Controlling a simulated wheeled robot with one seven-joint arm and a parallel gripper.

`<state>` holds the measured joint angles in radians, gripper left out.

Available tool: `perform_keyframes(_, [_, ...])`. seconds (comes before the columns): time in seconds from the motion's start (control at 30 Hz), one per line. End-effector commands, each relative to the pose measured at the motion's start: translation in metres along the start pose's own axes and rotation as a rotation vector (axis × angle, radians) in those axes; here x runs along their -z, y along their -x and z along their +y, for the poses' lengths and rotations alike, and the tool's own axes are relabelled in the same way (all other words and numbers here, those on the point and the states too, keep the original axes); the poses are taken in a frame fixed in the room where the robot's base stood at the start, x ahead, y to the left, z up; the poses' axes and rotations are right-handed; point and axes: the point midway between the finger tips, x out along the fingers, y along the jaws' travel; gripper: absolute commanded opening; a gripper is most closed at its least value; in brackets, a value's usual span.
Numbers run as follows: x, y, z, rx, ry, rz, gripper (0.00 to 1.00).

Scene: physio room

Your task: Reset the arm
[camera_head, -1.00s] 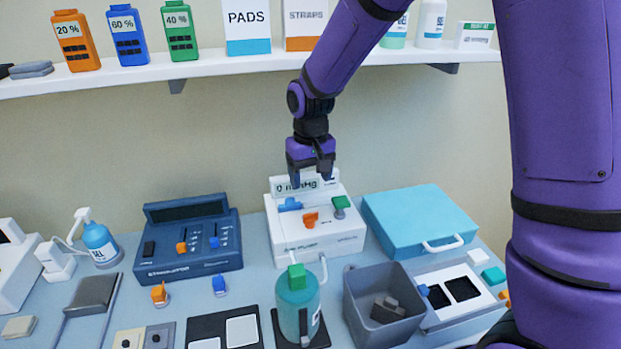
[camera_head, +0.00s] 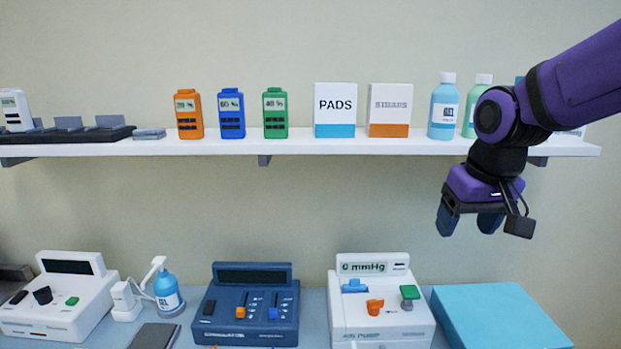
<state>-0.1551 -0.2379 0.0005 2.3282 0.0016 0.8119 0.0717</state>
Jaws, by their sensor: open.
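My gripper (camera_head: 468,222) is at the right, below the shelf's right part and above the table. Its fingers point down and stand apart with nothing between them. It is clear of the white pump unit (camera_head: 380,303), which reads "0 mmHg", and of the turquoise case (camera_head: 500,318) below it. My purple arm comes in from the right edge and hides part of the shelf's right end.
The white shelf (camera_head: 330,147) bears orange (camera_head: 189,114), blue (camera_head: 231,113) and green (camera_head: 275,112) units, PADS (camera_head: 335,110) and STRAPS (camera_head: 390,109) boxes, and bottles. A dark blue console (camera_head: 247,305), gel bottle (camera_head: 167,292) and white device (camera_head: 62,300) stand on the table.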

Motion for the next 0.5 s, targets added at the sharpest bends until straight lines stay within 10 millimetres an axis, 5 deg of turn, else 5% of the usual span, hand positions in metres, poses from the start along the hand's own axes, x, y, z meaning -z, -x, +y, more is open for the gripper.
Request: perform_keyframes(0.5, [-0.101, 0.07, 0.034, -0.028, -0.058, 0.171, 0.68])
